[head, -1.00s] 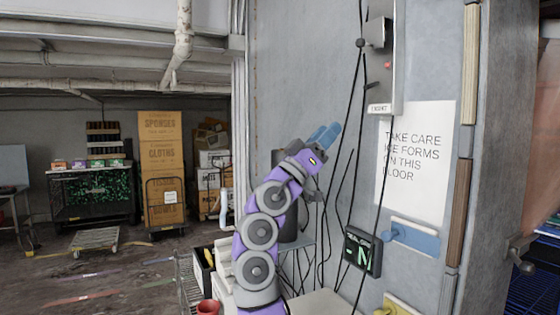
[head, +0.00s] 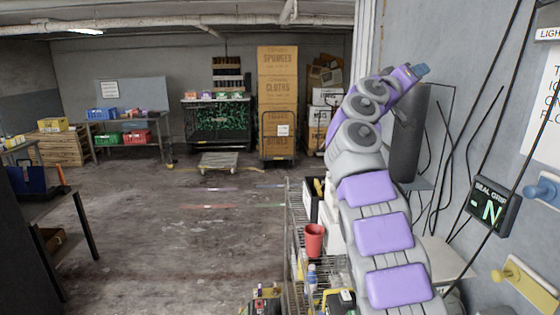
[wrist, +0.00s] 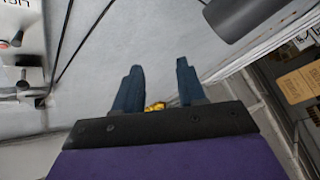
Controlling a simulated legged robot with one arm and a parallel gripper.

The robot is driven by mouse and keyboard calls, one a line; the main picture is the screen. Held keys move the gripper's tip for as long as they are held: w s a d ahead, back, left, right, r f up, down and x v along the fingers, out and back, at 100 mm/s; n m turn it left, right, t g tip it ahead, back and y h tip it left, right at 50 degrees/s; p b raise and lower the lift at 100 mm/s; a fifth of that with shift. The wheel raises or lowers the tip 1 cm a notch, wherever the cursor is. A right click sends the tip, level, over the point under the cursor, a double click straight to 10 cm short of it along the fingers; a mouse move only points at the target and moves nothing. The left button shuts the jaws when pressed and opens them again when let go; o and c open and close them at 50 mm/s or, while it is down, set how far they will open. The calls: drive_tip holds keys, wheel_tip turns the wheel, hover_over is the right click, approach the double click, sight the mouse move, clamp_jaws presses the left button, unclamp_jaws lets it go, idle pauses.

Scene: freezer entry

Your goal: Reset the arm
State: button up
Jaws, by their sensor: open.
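My purple and grey arm rises on the right of the head view, bent, with its end near the grey wall. My gripper (head: 421,70) is at its upper end, pointing right, its blue fingers small and partly hidden there. In the wrist view my gripper (wrist: 158,88) shows two dark blue fingers spread well apart. Nothing is held between them. The fingers face the pale wall, and a small yellow thing (wrist: 155,107) shows behind the gap.
A wire shelf cart (head: 292,235) with a red cup (head: 314,240) stands left of my arm. A dark cylinder (head: 407,132), hanging cables and a display box (head: 494,206) are by the wall on the right. Stacked boxes (head: 278,90) stand at the back. The floor at left centre is open.

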drive_tip(key=s+a+f+n+g+y+b, duration=0.1)
drive_tip(key=s+f+g+y, duration=0.3)
drive_tip(key=s+f, duration=0.8)
drive_tip(key=s+f+g+y+b, duration=0.1)
drive_tip(key=s+f+g+y, duration=0.5)
drive_tip(key=f, duration=1)
drive_tip(key=s+a+f+g+y, duration=0.1)
drive_tip(key=s+a+f, duration=0.5)
drive_tip(key=s, duration=0.6)
drive_tip(key=s+a+f+g+y, duration=0.2)
drive_tip(key=s+a+f, duration=0.3)
drive_tip(key=s+f, duration=0.5)
drive_tip(key=s+a+f+g+y+b, duration=0.1)
drive_tip(key=s+a+f+y, duration=0.2)
drive_tip(key=s, duration=1.2)
drive_tip(key=a+f, duration=0.3)
drive_tip(key=f, duration=0.2)
drive_tip(key=shift+s+a+f+y, duration=0.15)
drive_tip(key=shift+a+f+y, duration=0.15)
drive_tip(key=shift+a+f, duration=0.05)
